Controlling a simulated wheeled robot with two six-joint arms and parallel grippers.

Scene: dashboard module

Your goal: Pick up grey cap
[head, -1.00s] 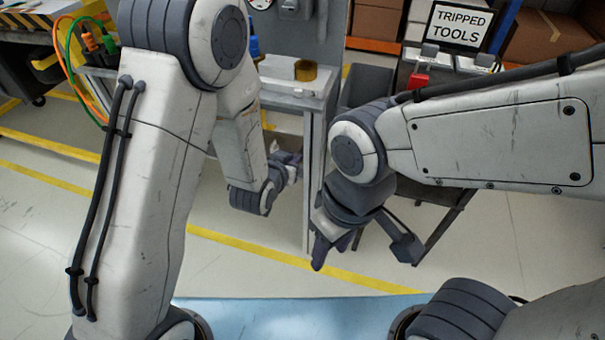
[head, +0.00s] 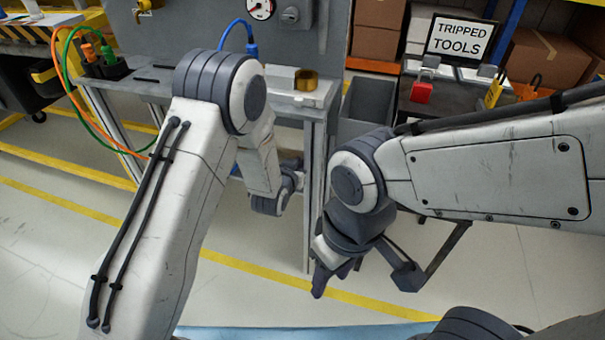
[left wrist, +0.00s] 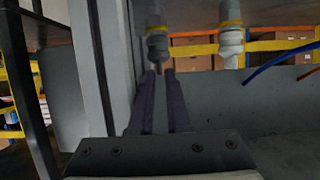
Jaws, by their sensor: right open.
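My left gripper (left wrist: 160,85) points away from the camera in the left wrist view, with a narrow empty gap between its dark fingers. Just beyond its tips hangs a dark grey cap-like fitting (left wrist: 158,44) with a yellow band. A lighter grey fitting (left wrist: 230,48), also banded yellow, hangs to its right. I cannot tell for certain which is the grey cap. In the head view my left gripper (head: 294,172) is under the bench edge, mostly hidden, and no cap can be made out. My right gripper (head: 322,284) is open and low, in front of the bench.
A bench leg (head: 307,200) stands between my grippers. A grey bin (head: 368,107) and a "TRIPPED TOOLS" sign (head: 461,39) are to the right. In the left wrist view an upright post (left wrist: 100,60) is close left of my fingers.

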